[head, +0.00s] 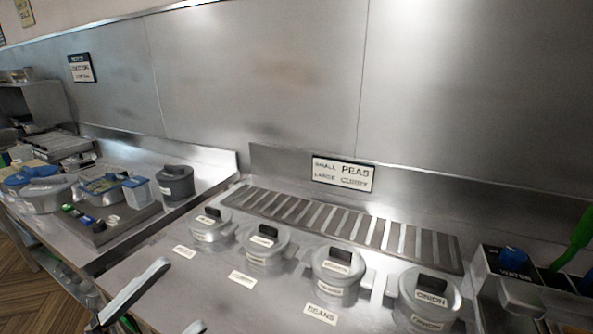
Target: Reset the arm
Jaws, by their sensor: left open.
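My left gripper (180,294) is at the bottom left of the head view, over the front of the steel counter. Its two pale fingers are spread apart with nothing between them. One finger shows at length; only the tip of the other rises at the bottom edge. The gripper is to the left of and in front of the lidded pots, apart from them. My right gripper is not in view.
Lidded pots, including one labelled onion (425,297), line the counter in front of a slotted grate (340,227). A peas and curry sign (343,174) is on the back wall. A dark lidded pot (175,183) and a blue-lidded pan stand left. A water container (510,265) stands right.

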